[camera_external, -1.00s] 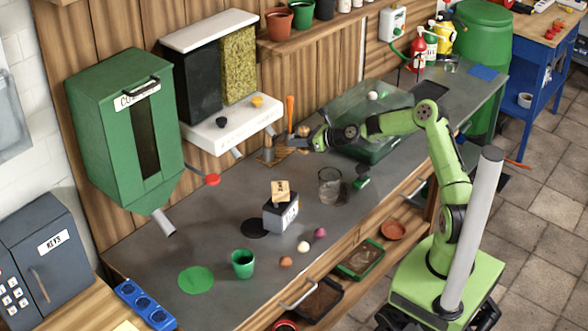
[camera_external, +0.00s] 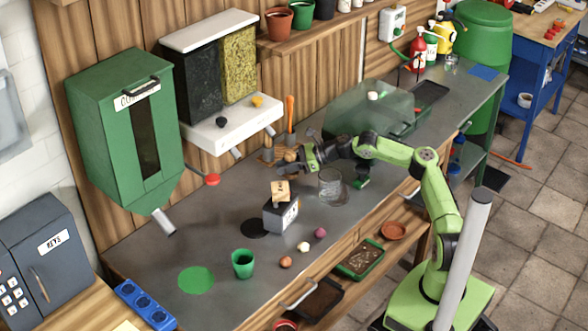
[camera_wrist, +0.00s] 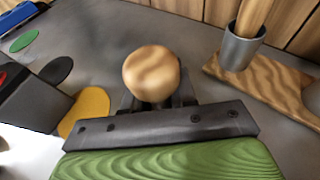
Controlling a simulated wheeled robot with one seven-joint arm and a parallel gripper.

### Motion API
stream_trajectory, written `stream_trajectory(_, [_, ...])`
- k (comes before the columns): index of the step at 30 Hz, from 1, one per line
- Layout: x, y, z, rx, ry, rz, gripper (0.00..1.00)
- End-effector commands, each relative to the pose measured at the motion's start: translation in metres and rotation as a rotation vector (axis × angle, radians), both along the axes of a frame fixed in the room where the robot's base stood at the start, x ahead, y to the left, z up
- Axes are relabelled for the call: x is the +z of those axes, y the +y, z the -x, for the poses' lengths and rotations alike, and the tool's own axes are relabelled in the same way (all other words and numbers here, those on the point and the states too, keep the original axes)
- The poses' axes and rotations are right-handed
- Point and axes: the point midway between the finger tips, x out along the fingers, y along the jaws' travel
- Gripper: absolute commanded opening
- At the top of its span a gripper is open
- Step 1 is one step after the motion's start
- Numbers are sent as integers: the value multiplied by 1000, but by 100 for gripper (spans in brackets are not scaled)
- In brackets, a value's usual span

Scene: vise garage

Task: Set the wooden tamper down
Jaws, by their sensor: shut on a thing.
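The wooden tamper shows as a round, light wooden knob (camera_wrist: 152,73) between my jaws in the wrist view. Its lower part is hidden behind the jaws. In the external view my gripper (camera_external: 291,160) is shut on the tamper (camera_external: 289,156), over the back middle of the grey bench, in front of the wooden board. I cannot tell whether the tamper's foot touches the bench.
A wooden board (camera_wrist: 265,85) with a metal cup (camera_wrist: 241,50) holding a wooden handle lies close to the right in the wrist view. Bare bench (camera_external: 215,225) lies left.

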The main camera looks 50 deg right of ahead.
Motion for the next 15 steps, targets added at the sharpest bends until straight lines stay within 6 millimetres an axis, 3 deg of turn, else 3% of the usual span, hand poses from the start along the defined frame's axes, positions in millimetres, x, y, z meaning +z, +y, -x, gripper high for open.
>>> stream_trajectory(2, [-17,0,0,1,3,-3,0])
stream_trajectory(11, [-18,0,0,0,1,0,0])
stream_trajectory(12, [-18,0,0,0,1,-1,29])
stream_trajectory(15, [-18,0,0,0,1,0,45])
